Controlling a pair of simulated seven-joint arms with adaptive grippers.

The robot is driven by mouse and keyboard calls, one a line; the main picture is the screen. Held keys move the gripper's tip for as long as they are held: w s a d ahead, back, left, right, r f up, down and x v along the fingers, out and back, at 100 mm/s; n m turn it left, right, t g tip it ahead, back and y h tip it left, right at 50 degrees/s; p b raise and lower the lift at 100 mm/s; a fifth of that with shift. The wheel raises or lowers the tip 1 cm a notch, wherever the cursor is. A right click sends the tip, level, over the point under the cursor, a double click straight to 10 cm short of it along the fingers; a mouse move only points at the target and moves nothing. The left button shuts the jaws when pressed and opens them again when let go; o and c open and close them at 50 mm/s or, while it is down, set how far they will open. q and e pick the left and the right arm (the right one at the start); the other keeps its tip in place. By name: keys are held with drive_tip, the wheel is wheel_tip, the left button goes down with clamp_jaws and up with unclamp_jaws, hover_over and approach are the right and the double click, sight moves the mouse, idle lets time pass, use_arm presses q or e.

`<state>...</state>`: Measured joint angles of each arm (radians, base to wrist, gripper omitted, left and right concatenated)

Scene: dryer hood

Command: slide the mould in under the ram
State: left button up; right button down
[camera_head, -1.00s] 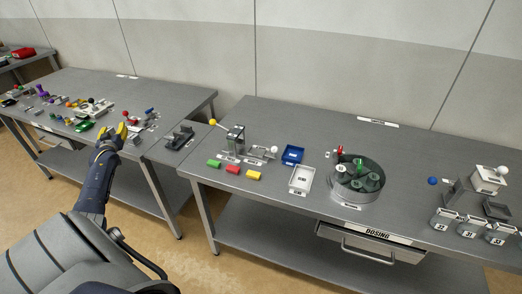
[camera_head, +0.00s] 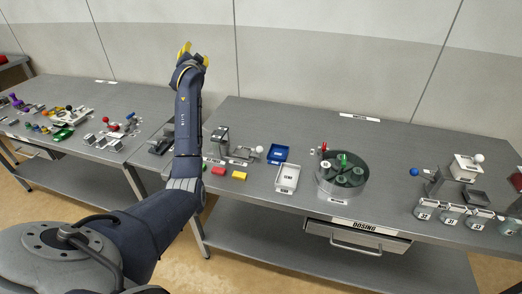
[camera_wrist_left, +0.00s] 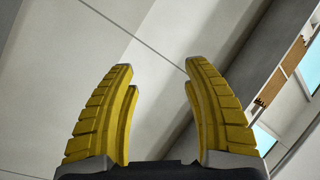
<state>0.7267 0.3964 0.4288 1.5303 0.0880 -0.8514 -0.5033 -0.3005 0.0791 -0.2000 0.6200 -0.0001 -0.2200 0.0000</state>
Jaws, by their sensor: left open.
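My left gripper (camera_head: 195,54) is raised high, with the wall behind it, well above the tables. Its yellow fingers stand apart with nothing between them, as the left wrist view shows (camera_wrist_left: 158,68). A small grey lever press (camera_head: 221,140) stands at the left of the dosing table, just right of my forearm, which hides part of that area. A low grey piece with a white ball knob (camera_head: 259,149) lies to the right of the press. I cannot tell for sure which piece is the mould or whether it is under a ram. My right gripper is not in view.
Red (camera_head: 218,171) and yellow (camera_head: 239,176) blocks, a blue tray (camera_head: 279,154), a white tray (camera_head: 288,178) and a round glass-sided unit (camera_head: 342,187) stand on the dosing table. A white block with a knob (camera_head: 466,167) is at the right. The table's back is mostly clear.

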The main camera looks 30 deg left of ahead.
use_arm(q)
drive_tip(key=w+d+r+m, duration=0.1)
drive_tip(key=d+r, duration=0.3)
drive_tip(key=r, duration=0.1)
drive_tip(key=m+g, duration=0.6)
drive_tip(key=m, duration=0.7)
hover_over(262, 150)
drive_tip(key=w+d, duration=0.1)
drive_tip(key=d, duration=0.1)
wheel_tip(262, 150, down, 28)
drive_tip(key=s+d+f+m+g+y, duration=0.1)
drive_tip(key=s+d+f+m, duration=0.15)
drive_tip(key=s+d, duration=0.2)
drive_tip(key=s+d+f+m+g, duration=0.2)
drive_tip(key=s+d+m, duration=0.1)
drive_tip(key=d, duration=0.3)
drive_tip(key=shift+n, duration=0.25)
drive_tip(key=x, duration=1.6)
drive_tip(key=shift+w+a+f, duration=0.1)
drive_tip(key=shift+w+f, duration=0.15)
drive_tip(key=shift+w, duration=0.2)
drive_tip(key=shift+o, duration=0.2)
clamp_jaws()
